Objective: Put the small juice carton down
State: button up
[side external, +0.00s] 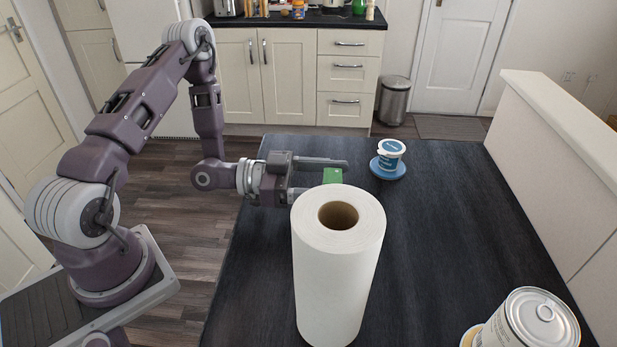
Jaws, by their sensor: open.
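My gripper (322,178) is open and lies level at the carton, reaching in from the left. The near finger is partly hidden behind the roll. I cannot tell whether either finger touches the carton.
A tall white paper roll (337,270) stands on the dark table (445,235) directly in front of my gripper. A blue and white tub (390,150) sits on a blue saucer (388,170) behind right. Cans (541,318) stand at the front right. The table's middle right is clear.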

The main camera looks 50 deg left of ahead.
jog(key=s+a+f+g+y, duration=0.1)
jog(key=a, duration=0.1)
jog(key=s+a+f+m+g+y, duration=0.1)
jog(key=a, duration=0.1)
jog(key=s+a+y, duration=0.1)
jog(key=a, duration=0.2)
jog(key=shift+s+f+m+g+y, duration=0.25)
jog(key=shift+f+m+g+y, duration=0.15)
jog(key=w+a+y, duration=0.1)
jog(key=w+a+g+y, duration=0.1)
jog(key=y, duration=0.1)
jog(key=shift+a+y, duration=0.3)
jog(key=shift+a, duration=0.1)
jog(key=s+a+r+n+g+y, duration=0.1)
jog(key=s+a+r+n+y, duration=0.1)
jog(key=r+n+y, duration=0.3)
jog(key=s+a+r+n+y, duration=0.1)
jog(key=s+a+r+y, duration=0.15)
jog(key=r, duration=0.45)
jog(key=s+d+r+n+g+h, duration=0.1)
jog(key=s+d+r+n, duration=0.1)
jog(key=s+d, duration=0.3)
jog(key=s+d+r+n+g+h, duration=0.1)
jog(key=s+d+r+n, duration=0.1)
jog(key=s, duration=1)
jog(key=d+r, duration=0.1)
jog(key=d, duration=0.1)
jog(key=shift+s+d+n, duration=0.15)
jog(key=shift+d+n, duration=0.2)
jog(key=shift+n, duration=0.05)
